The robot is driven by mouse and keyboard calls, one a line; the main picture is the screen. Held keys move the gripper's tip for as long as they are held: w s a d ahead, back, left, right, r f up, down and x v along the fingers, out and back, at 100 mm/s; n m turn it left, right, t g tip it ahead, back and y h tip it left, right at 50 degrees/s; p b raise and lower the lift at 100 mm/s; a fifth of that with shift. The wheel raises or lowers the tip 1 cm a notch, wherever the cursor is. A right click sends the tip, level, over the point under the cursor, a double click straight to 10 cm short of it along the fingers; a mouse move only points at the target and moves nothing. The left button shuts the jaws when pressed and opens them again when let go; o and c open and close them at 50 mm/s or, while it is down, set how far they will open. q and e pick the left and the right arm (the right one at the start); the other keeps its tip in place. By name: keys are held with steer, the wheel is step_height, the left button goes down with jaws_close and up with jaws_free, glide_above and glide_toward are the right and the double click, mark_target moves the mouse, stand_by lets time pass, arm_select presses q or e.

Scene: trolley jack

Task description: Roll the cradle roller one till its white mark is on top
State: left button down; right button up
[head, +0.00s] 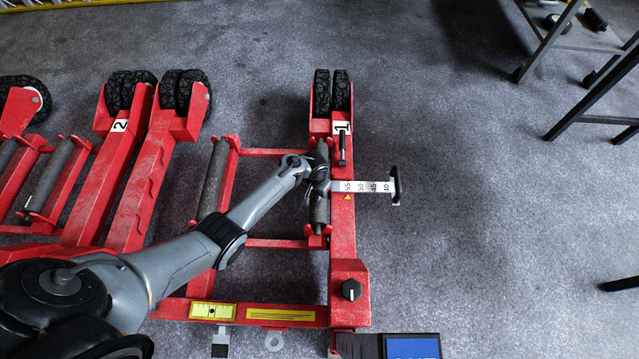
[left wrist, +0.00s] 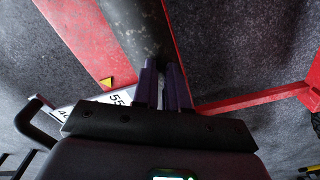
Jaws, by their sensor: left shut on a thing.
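The red trolley jack (head: 343,240) marked "1" stands on the floor in the middle of the head view. Its dark cradle roller (head: 321,212) lies along the inner side of the right rail, and it also shows in the left wrist view (left wrist: 138,28). My left gripper (head: 318,186) is at the middle of this roller, with its fingers (left wrist: 166,88) shut on it. A pale sliver shows between the fingers; I cannot tell whether it is the white mark. The gripper hides part of the roller. My right gripper is not in view.
A second dark roller (head: 212,182) lies on the left side of the same frame. A numbered scale bar with a handle (head: 396,186) sticks out right of the rail, close to my gripper. Jack "2" (head: 110,165) stands to the left.

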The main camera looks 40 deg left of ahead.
arm_select(q)
steer(key=shift+s+a+f+p, duration=0.25)
steer(key=shift+s+f+p, duration=0.15)
steer(key=shift+s+p, duration=0.2)
stand_by(0.6)
steer(key=shift+w+r+p, duration=0.15)
steer(key=shift+r+p, duration=0.6)
steer(key=shift+r, duration=0.05)
step_height(320, 180, up, 2)
steer(key=shift+d+r+p, duration=0.1)
steer(key=shift+p, duration=0.95)
steer(key=shift+w+r+p, duration=0.1)
steer(key=shift+r+p, duration=0.75)
steer(key=shift+p, duration=0.15)
